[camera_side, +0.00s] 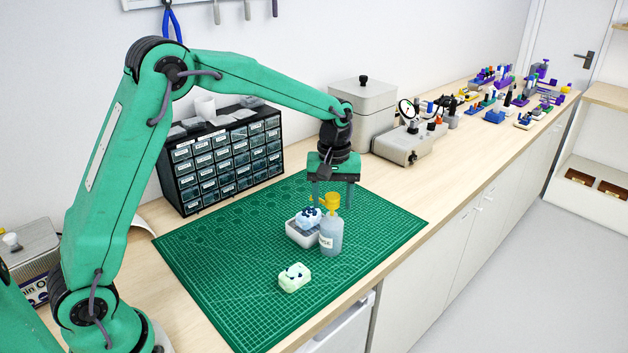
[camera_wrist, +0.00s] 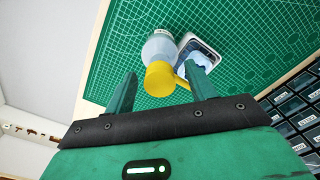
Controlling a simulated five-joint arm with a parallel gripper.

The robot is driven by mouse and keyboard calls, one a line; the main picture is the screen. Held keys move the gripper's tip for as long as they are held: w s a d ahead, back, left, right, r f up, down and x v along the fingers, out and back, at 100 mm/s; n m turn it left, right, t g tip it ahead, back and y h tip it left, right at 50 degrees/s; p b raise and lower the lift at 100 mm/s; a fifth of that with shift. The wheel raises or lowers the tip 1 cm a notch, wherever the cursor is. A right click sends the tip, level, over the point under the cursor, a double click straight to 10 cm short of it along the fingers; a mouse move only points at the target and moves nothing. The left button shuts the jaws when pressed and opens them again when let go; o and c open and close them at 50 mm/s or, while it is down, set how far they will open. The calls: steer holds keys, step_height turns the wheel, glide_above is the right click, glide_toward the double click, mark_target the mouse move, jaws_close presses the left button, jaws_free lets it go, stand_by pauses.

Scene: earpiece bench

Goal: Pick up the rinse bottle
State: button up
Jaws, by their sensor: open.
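The rinse bottle (camera_side: 331,237) stands upright on the green mat, with a clear grey body, a label and a yellow cap with a side spout. In the wrist view the bottle (camera_wrist: 159,50) shows its yellow top between and beyond my two fingers. My gripper (camera_side: 333,200) is open, points down and hangs just above and around the level of the yellow cap. In the wrist view my gripper (camera_wrist: 160,90) has a finger on each side of the cap, and I cannot tell whether either touches it. The bottle's far side is hidden.
A pale green piece (camera_side: 294,278) lies on the cutting mat (camera_side: 225,300) in front. A drawer cabinet (camera_side: 222,160) and a grey box (camera_side: 362,110) stand behind. The mat's right part is clear.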

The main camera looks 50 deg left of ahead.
steer(key=shift+f, duration=0.9)
jaws_close()
